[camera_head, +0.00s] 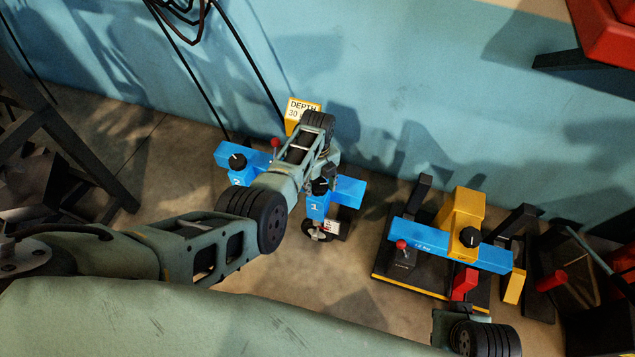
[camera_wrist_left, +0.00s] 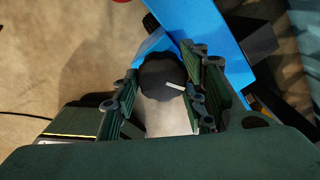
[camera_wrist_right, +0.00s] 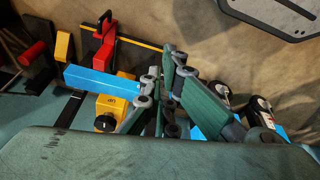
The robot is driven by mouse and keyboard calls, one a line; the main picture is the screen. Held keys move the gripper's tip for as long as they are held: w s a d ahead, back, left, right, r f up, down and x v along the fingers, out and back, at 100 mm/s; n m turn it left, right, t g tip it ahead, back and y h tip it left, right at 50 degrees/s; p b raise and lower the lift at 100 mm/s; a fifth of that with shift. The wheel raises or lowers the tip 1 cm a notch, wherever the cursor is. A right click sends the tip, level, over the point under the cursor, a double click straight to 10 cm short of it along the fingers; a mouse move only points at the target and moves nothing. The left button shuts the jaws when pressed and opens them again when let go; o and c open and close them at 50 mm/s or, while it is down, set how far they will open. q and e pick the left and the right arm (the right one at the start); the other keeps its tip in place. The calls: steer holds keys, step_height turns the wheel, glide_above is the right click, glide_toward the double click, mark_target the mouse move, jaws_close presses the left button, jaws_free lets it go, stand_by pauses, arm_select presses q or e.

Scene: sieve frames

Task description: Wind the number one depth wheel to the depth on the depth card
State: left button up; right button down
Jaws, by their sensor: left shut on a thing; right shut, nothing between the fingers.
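The number one depth wheel is a black knob (camera_wrist_left: 158,72) with a white pointer mark, on the blue block marked 1 (camera_head: 316,207). My left gripper (camera_head: 322,176) is over that block and shut on the knob; in the left wrist view its fingers are on both sides of the knob. The mark points to the lower right there. The depth card (camera_head: 303,106) is on a yellow block at the wall and reads "DEPTH 30"; my arm hides the rest. My right gripper (camera_wrist_right: 163,98) is shut and empty, apart from the fixtures.
A second blue block marked 2 with a black knob (camera_head: 237,161) stands to the left, near a red-topped lever (camera_head: 275,143). A small label (camera_head: 331,226) sits below block 1, unreadable. A blue bar fixture (camera_head: 430,243) with a yellow block stands right. Bare floor lies between.

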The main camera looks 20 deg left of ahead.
arm_select(q)
steer(key=shift+s+a+n, duration=0.15)
steer(key=shift+a+n, duration=0.05)
steer(key=shift+n, duration=0.1)
arm_select(e)
steer(key=shift+w+f, duration=0.1)
steer(key=shift+f, duration=0.15)
